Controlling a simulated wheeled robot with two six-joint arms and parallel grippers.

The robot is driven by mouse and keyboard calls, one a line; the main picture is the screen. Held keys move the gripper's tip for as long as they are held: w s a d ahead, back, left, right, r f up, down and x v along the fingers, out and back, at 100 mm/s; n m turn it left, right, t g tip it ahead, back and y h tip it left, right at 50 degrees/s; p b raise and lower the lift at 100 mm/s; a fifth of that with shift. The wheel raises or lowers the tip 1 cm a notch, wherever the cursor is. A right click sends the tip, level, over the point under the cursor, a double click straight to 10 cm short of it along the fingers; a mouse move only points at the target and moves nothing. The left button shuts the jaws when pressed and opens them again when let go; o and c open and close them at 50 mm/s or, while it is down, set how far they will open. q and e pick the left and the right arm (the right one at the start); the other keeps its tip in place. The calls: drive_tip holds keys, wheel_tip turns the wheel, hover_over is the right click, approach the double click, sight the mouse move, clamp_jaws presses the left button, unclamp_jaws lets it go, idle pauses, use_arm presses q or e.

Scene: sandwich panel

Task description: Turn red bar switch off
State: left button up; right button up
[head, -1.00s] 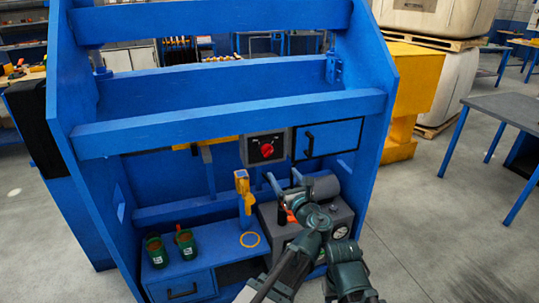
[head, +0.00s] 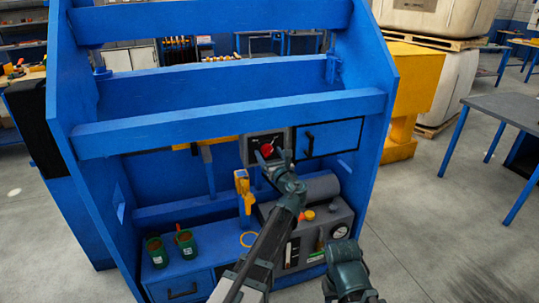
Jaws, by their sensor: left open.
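The red bar switch (head: 266,150) sits on a dark square panel (head: 251,157) with a grey frame, under the blue crossbeam. My left gripper (head: 272,158) is raised in front of this panel, its open fingers pointing up at the switch and partly covering it. I cannot tell whether the fingers touch the switch. Part of my right arm (head: 347,272) shows at the lower middle; its gripper fingers cannot be made out.
A blue cabinet door (head: 328,139) with a black handle is right of the panel. Below are a grey machine (head: 338,216) with a gauge, a yellow tool (head: 243,190) and two green cups (head: 156,251). The blue crossbeam (head: 230,122) runs above the switch.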

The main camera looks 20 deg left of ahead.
use_arm(q)
drive_tip(key=shift+c, duration=0.2)
clamp_jaws()
idle(0.3)
drive_tip(key=shift+n, duration=0.3)
drive_tip(key=n, duration=0.3)
drive_tip(key=shift+n, duration=0.3)
drive_tip(key=n, duration=0.4)
drive_tip(key=shift+w+n, duration=0.1)
drive_tip(key=shift+n, duration=0.2)
drive_tip(key=n, duration=0.4)
drive_tip(key=shift+n, duration=2.5)
